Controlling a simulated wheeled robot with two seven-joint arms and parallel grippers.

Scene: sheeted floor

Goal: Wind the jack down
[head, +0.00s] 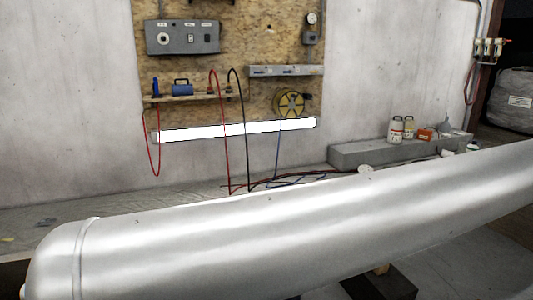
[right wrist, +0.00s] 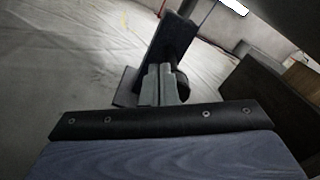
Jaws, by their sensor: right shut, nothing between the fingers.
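In the right wrist view, my right gripper (right wrist: 160,82) is shut and empty, its grey fingers pointing away from the camera. Just beyond the fingertips stands a dark upright post (right wrist: 172,45) on a flat dark foot (right wrist: 125,85), which looks like the jack. A dark rounded part shows just right of the fingers; I cannot tell whether they touch it. No winding handle can be made out clearly. In the head view a large silver cylinder (head: 290,235) fills the foreground and hides what is under it. My left gripper is in neither view.
A dark block (head: 378,285) shows below the cylinder. In the right wrist view, brown blocks (right wrist: 262,100) stand at the right, and sheeted floor (right wrist: 60,60) is clear at the left. Hoses (head: 290,180) lie behind the cylinder, near a grey ledge (head: 360,155) with bottles (head: 396,130).

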